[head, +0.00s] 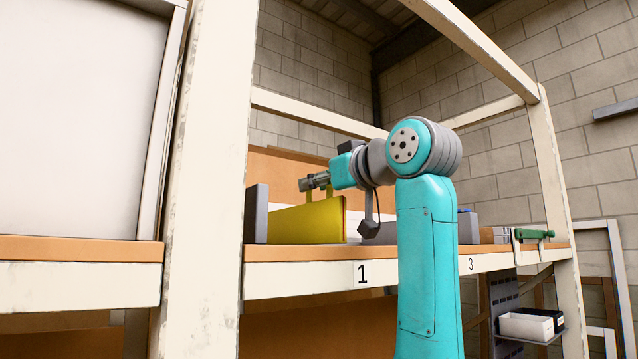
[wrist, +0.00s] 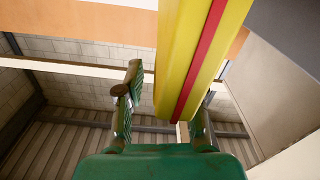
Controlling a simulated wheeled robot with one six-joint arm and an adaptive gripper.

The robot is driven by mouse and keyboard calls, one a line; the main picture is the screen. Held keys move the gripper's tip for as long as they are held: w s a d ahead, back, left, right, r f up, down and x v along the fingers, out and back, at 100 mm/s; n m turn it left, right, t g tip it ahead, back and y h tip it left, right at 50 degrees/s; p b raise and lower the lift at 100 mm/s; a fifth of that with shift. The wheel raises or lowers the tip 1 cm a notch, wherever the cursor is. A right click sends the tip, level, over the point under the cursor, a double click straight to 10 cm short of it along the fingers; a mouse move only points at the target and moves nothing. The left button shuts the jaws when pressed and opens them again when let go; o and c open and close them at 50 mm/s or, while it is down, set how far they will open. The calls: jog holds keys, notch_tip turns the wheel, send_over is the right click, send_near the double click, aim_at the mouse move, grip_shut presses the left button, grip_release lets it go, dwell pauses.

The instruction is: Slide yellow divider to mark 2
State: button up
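The yellow divider (head: 308,222) stands upright on the shelf, left of the mark 1 label (head: 361,273) in the head view. In the wrist view the divider (wrist: 178,75) is seen along its edge, with a red stripe down it. My gripper (head: 312,183) is at the divider's upper part. In the wrist view its green fingers (wrist: 166,88) are apart, one on each side of the divider, with a gap at the left finger. The right finger is close to the divider; contact is unclear. The mark 3 label (head: 470,264) shows at right. Mark 2 is not visible; my arm covers the shelf edge between 1 and 3.
A dark grey upright plate (head: 256,214) stands left of the divider. Grey boxes (head: 468,228) and a green-handled tool (head: 534,234) are farther right on the shelf (head: 300,278). White frame posts (head: 205,180) rise at its left and right ends.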

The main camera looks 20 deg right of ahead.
grip_shut()
jog(key=shift+d, duration=0.1)
jog(key=w+d, duration=0.2)
jog(key=d, duration=0.5)
jog(key=w+d, duration=0.3)
jog(key=d, duration=0.5)
grip_release()
jog(key=shift+s, duration=0.1)
